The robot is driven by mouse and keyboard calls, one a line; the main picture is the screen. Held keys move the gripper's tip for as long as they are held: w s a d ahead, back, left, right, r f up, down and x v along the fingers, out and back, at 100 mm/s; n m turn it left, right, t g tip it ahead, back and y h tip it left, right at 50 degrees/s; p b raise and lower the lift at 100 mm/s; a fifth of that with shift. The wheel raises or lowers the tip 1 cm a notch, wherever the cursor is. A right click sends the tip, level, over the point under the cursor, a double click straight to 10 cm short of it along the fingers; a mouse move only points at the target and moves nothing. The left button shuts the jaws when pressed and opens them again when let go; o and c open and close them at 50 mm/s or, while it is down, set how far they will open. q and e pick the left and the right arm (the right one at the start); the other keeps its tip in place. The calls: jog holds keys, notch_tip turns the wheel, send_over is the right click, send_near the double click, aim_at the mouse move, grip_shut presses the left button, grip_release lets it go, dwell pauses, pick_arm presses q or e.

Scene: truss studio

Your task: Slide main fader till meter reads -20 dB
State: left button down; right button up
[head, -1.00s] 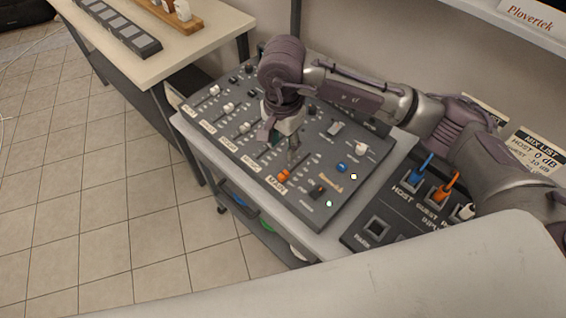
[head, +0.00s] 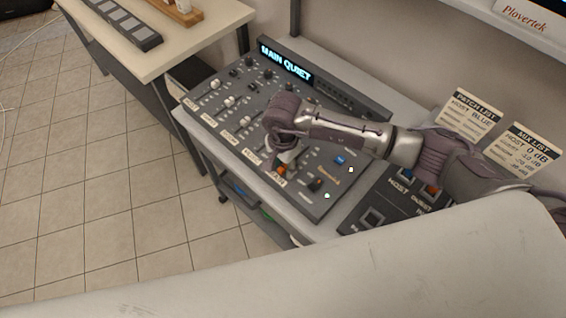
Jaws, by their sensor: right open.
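The grey mixing console (head: 250,105) stands on the cart, and its display (head: 285,62) reads "MAIN QUIET". The main fader's orange cap (head: 281,169) sits low in its slot, close to the label at the console's front edge. My right gripper (head: 284,164) points down right at the orange cap, with its jaws open. The wrist above hides most of the fingers and the upper part of that slot, so I cannot tell whether they touch the cap. A dark meter strip (head: 346,98) lies right of the display; no lit segments are clear. My left gripper is out of view.
White channel fader caps (head: 229,101) stand left of my wrist. A blue button (head: 340,160) and a dark switch (head: 316,183) are to the right. A patch panel (head: 372,217) adjoins the console. A patch list (head: 467,112) and a mix list (head: 523,150) stand behind it.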

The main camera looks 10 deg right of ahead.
aim_at(298, 157)
grip_shut()
jog(key=w+d+b, duration=0.2)
jog(key=d+b, duration=0.1)
jog(key=w+d+b, duration=0.1)
jog(key=d, duration=0.1)
jog(key=shift+w+d+f+b, duration=0.1)
jog(key=shift+w+f+b, duration=0.15)
jog(key=shift+b, duration=0.15)
jog(key=shift+w+d+r, duration=0.2)
jog(key=shift+d+r, duration=0.05)
jog(key=shift+d, duration=0.15)
grip_release()
jog(key=shift+a, duration=0.1)
